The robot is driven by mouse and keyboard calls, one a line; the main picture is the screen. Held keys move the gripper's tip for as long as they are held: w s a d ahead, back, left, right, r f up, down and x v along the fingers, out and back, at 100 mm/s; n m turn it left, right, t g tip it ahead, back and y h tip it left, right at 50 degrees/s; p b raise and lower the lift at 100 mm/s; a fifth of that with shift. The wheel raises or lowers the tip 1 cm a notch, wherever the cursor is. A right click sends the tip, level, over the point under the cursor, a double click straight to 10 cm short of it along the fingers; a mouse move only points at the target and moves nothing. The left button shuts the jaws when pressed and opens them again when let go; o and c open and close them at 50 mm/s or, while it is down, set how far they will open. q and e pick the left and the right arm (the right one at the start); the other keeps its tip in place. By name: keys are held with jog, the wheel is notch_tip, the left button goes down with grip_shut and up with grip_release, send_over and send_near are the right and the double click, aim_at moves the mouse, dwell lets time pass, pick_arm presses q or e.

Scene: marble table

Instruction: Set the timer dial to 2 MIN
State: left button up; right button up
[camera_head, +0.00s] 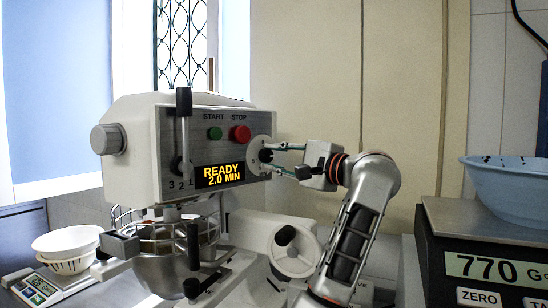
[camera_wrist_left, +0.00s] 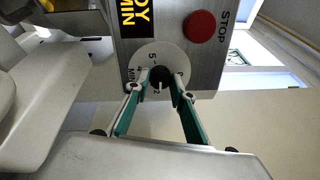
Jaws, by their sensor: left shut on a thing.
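The mixer's timer dial (camera_head: 260,143) is a pale disc with a black knob on the right end of the grey front panel. My left gripper (camera_head: 268,162) reaches it from the right, its fingers shut on the knob. In the left wrist view, the fingertips of the gripper (camera_wrist_left: 158,78) sit on both sides of the black knob (camera_wrist_left: 157,73), with the marks 5, 2 and MIN on the disc around it. The display (camera_head: 219,175) reads READY and 2.0 MIN. My right gripper is not in view.
The panel has a green START button (camera_head: 215,133), a red STOP button (camera_head: 240,133) and a speed lever (camera_head: 184,130). A guarded metal bowl (camera_head: 165,268) is below. A scale (camera_head: 490,255) with a blue bowl (camera_head: 510,190) is at right; white bowls (camera_head: 67,243) are at left.

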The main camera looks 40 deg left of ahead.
pick_arm(q)
jog(key=shift+m, duration=0.7)
jog(key=o, duration=1.1)
jog(key=shift+d, duration=0.1)
jog(key=d, duration=1.1)
jog(key=shift+s+d+f, duration=0.2)
jog(key=shift+d+f, duration=0.1)
jog(key=shift+d, duration=0.1)
